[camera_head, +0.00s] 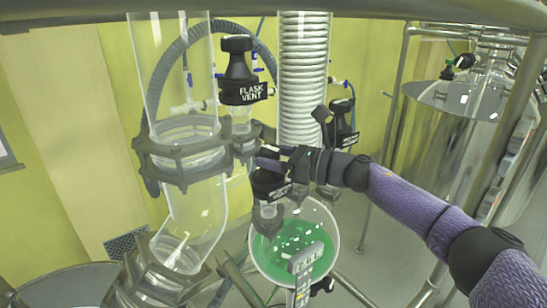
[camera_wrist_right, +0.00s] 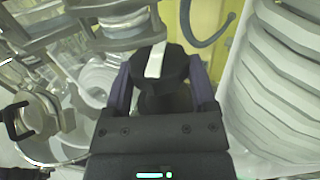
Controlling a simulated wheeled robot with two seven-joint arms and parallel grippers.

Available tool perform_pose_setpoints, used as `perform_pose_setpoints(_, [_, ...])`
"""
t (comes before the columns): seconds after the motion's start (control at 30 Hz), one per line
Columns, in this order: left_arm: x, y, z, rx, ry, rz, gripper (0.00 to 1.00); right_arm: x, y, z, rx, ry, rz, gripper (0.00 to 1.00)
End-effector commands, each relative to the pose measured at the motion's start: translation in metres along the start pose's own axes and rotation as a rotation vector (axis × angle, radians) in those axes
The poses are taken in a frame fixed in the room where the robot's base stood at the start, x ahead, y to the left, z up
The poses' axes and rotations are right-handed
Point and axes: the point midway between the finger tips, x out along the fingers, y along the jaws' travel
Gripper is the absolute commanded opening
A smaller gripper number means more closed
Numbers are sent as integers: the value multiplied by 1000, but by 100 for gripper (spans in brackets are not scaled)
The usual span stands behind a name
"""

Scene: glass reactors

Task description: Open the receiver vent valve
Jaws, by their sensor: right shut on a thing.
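My right gripper (camera_head: 272,160) reaches in from the right and is shut on a black valve knob (camera_head: 268,184). This valve sits just above the round glass receiver flask (camera_head: 262,243), which holds green liquid. Its label is mostly covered by my gripper, so I cannot read it. In the right wrist view the black knob (camera_wrist_right: 174,66), with a white stripe on top, is between the two purple fingers of my right gripper (camera_wrist_right: 161,80). My left gripper is not in view.
A black valve marked FLASK VENT (camera_head: 243,78) stands above and left of my gripper. Another black valve (camera_head: 342,122) is behind my wrist. A glass column (camera_head: 180,70) and a coiled condenser (camera_head: 303,80) stand close by. A steel vessel (camera_head: 450,130) is at the right.

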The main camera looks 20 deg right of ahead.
Motion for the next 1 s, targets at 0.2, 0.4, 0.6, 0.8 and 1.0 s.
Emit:
perform_pose_setpoints(0.2, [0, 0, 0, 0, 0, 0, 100, 0, 0, 1, 0, -2, -1, 92])
perform_pose_setpoints(0.4, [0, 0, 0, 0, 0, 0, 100, 0, 0, 1, 0, -2, -1, 100])
perform_pose_setpoints(0.6, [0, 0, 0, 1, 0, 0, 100, 0, 0, 0, 0, -1, -2, 100])
perform_pose_setpoints(0.8, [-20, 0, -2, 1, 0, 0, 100, 0, 2, 6, 2, 1, -66, 100])
perform_pose_setpoints(1.0, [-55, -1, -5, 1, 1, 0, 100, 1, 7, 6, 8, 0, -327, 100])
